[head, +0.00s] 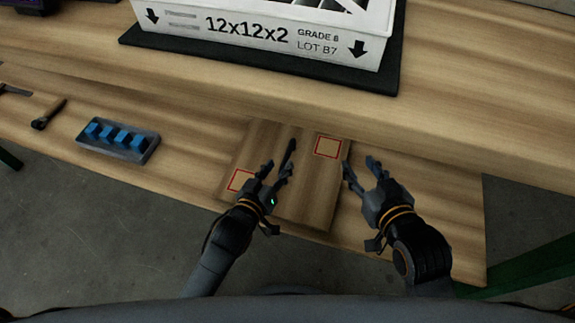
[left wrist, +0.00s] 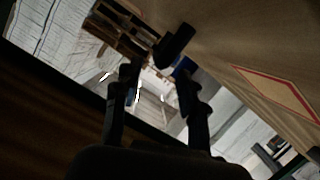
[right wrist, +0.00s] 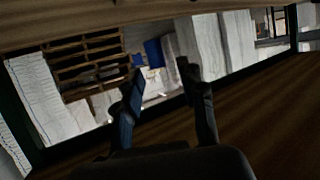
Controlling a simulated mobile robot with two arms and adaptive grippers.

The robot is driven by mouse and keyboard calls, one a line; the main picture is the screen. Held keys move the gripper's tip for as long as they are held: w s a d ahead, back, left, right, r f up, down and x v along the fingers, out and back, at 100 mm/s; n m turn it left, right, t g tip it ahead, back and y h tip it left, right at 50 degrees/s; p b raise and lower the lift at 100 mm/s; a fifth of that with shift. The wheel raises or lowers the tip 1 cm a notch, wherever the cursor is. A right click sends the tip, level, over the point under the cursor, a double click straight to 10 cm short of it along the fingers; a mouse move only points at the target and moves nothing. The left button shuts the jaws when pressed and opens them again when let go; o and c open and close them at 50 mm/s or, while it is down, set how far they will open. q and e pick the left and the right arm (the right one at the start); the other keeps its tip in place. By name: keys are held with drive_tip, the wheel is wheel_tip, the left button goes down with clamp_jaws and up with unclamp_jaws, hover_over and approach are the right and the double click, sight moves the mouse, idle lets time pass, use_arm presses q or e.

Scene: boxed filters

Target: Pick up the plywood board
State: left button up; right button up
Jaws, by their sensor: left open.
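The plywood board (head: 305,200) lies on the front part of the wooden bench in the head view, with two red-outlined squares on its top. In the left wrist view a wooden surface with a red outline (left wrist: 275,88) shows at the upper right. My left gripper (head: 280,153) is open and empty over the board's left part, hiding some of it; its parted fingers show in the left wrist view (left wrist: 158,85). My right gripper (head: 359,163) is open and empty by the board's right edge. Its fingers are apart in the right wrist view (right wrist: 158,80). Contact cannot be told.
A grey tray with blue pieces (head: 117,140) lies left of the board. A dark-handled tool (head: 48,114) lies further left. A large white box (head: 285,42) stands on a black mat (head: 250,70) on the bench's raised back part. The bench right of the board is clear.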

sight(285, 157)
use_arm(q)
drive_tip(key=b+x, duration=0.2)
drive_tip(key=x, duration=0.2)
drive_tip(key=shift+w+d+f, duration=0.15)
drive_tip(key=shift+w+d, duration=0.05)
drive_tip(key=shift+w, duration=0.15)
clamp_jaws()
use_arm(e)
wheel_tip(285, 157, up, 9)
drive_tip(key=w+a+t+y, duration=0.2)
drive_tip(key=t, duration=0.3)
drive_tip(key=shift+r+t, duration=0.2)
drive_tip(key=shift+t, duration=0.1)
use_arm(q)
drive_tip(key=shift+w+d, duration=0.1)
use_arm(e)
drive_tip(key=shift+w, duration=0.1)
